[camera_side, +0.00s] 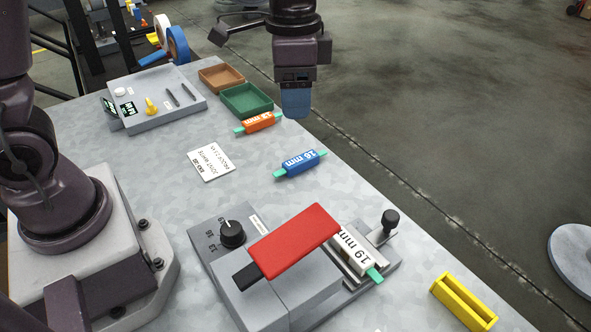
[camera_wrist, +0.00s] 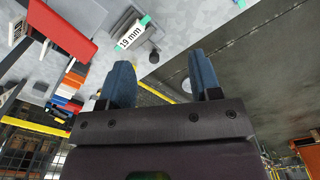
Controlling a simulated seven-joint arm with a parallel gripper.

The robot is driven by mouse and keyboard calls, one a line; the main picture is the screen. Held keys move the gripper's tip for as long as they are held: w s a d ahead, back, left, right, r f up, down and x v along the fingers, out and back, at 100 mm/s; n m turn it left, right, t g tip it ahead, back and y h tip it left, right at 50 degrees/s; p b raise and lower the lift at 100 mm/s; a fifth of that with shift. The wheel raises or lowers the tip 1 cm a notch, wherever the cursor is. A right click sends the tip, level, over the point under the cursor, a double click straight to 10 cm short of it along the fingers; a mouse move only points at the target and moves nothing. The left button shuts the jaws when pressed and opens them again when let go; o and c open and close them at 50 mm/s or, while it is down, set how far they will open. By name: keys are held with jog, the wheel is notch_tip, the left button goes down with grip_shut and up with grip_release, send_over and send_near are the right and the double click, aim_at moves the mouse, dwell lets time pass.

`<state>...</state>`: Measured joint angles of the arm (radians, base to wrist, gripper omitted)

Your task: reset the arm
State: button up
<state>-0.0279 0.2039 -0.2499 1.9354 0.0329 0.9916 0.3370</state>
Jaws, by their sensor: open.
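The arm's base stands at the left of the side view. A white 19 mm piece (camera_side: 354,250) with green ends lies in the grey fixture with the red lever (camera_side: 295,240). The 19 mm piece also shows at the top of the wrist view (camera_wrist: 131,36).
A blue 16 mm piece (camera_side: 300,164) and an orange piece (camera_side: 258,123) lie on the steel bench (camera_side: 330,205). A green tray (camera_side: 246,99), a brown tray (camera_side: 221,77), a white card (camera_side: 211,162) and a grey panel (camera_side: 155,100) stand behind. A yellow holder (camera_side: 463,302) is at the front right.

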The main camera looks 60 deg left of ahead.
jog(key=s+a+r+n+t, duration=0.2)
jog(key=s+a+r+n, duration=0.1)
jog(key=s, duration=0.4)
jog(key=s+a+r+n+t, duration=0.3)
jog(key=s+a+r, duration=0.1)
jog(key=s, duration=0.4)
jog(key=shift+s+a+r+n, duration=0.2)
jog(key=shift+r+n, duration=0.1)
jog(key=shift+r, duration=0.2)
